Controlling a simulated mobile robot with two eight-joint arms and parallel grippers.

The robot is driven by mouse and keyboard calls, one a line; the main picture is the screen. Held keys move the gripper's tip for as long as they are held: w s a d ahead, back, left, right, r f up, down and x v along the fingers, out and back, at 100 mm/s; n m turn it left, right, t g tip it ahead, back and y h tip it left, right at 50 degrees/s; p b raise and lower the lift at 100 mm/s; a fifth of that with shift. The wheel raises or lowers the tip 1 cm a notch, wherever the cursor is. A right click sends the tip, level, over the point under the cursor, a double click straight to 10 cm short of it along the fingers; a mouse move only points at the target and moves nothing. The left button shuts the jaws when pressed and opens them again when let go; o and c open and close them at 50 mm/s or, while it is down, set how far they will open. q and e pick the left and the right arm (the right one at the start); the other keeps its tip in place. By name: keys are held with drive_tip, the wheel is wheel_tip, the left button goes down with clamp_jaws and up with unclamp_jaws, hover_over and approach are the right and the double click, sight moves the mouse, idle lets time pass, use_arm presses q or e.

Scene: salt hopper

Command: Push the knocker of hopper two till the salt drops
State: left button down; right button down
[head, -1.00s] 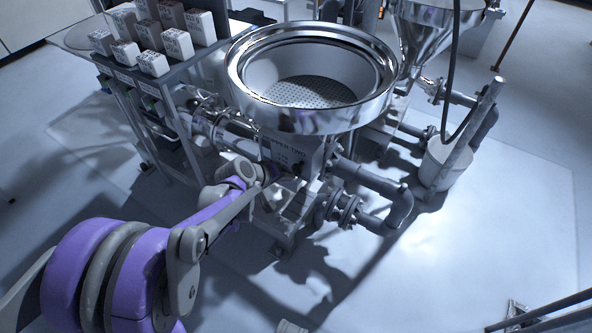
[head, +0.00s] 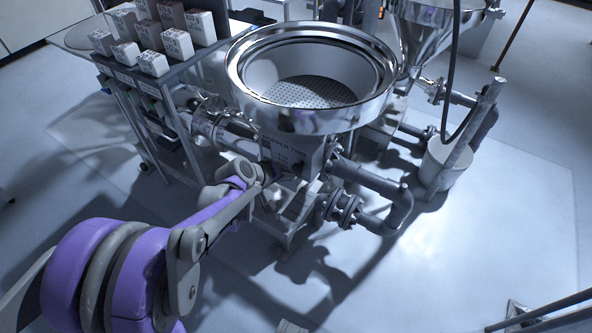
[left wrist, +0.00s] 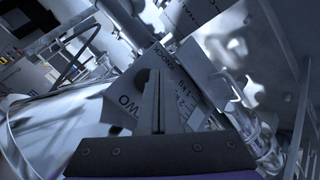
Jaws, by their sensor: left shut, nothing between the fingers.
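Hopper two (head: 378,108) is a wide, shiny steel bowl with a perforated plate inside, in the middle of the head view. Its grey lettered panel (head: 306,152) sits under the rim. My left gripper (head: 272,180) is close to this panel at its lower left. In the left wrist view its fingers (left wrist: 158,98) are shut and empty, in front of the lettered panel (left wrist: 182,72). A dark rounded shape shows behind the fingers; I cannot tell whether it is the knocker or whether they touch it. My right gripper is not in view.
Grey pipes (head: 372,182) run below and right of the hopper. A rack with several white boxes (head: 176,46) stands at the left. A white bucket (head: 446,165) and a second steel hopper (head: 428,35) are at the right.

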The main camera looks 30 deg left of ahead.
use_arm(q)
drive_tip(key=shift+w, duration=0.1)
idle(0.4)
drive_tip(key=shift+w, duration=0.35)
drive_tip(key=shift+w+d, duration=0.1)
drive_tip(key=shift+w, duration=0.7)
idle(0.8)
drive_tip(key=shift+s, duration=1.25)
drive_tip(key=s, duration=0.3)
drive_tip(key=s+p, duration=0.1)
drive_tip(key=s, duration=0.1)
drive_tip(key=shift+a, duration=0.25)
idle(0.6)
